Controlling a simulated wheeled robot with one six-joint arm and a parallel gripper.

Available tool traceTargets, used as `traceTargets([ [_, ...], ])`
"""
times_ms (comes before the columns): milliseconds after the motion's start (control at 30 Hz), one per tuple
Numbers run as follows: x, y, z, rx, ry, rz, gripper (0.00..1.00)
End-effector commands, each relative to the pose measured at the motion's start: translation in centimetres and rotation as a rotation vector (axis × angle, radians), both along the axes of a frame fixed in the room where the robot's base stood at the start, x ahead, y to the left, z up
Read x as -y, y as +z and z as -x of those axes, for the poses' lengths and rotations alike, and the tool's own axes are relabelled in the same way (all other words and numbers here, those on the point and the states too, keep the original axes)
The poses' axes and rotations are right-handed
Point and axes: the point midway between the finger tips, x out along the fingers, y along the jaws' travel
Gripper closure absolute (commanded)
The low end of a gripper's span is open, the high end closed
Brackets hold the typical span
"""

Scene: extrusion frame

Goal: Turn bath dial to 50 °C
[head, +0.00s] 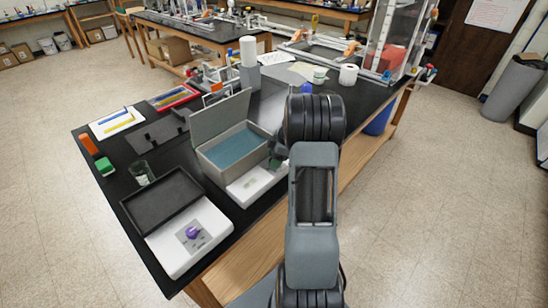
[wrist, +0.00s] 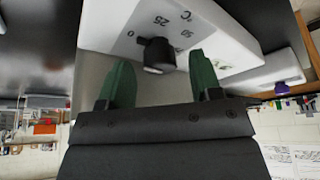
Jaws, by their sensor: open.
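The bath (head: 233,152) is a grey open box with blue-green water, its lid raised, on the black bench in the head view. Its white control panel (head: 262,182) faces the bench's front edge. In the wrist view the black bath dial (wrist: 157,53) stands out from the white panel (wrist: 215,35), with 25, 50 and °C printed around it. My gripper (wrist: 160,78) is open, its green fingers on either side of the dial with visible gaps. I cannot tell whether the fingertips reach past the dial's face, nor which mark it points to.
A white device with a purple knob (head: 192,233) and dark top stands at the bench's near corner. A small glass beaker (head: 142,172) stands behind it. A white paper roll (head: 348,74) stands further back. Open floor lies to the right of the bench.

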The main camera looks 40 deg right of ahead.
Motion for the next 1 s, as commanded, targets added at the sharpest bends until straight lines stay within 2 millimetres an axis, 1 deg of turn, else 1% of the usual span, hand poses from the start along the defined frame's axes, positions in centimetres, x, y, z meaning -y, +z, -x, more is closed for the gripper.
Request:
traceTargets([
  [133,-0.17,-0.45,-0.1,-0.001,0.0,0.001,0.42],
  [400,-0.18,-0.53,-0.11,-0.001,0.0,0.001,0.42],
  [900,-0.17,-0.49,-0.1,-0.001,0.0,0.001,0.89],
  [1000,-0.16,-0.51,-0.1,0.0,-0.002,0.001,0.91],
])
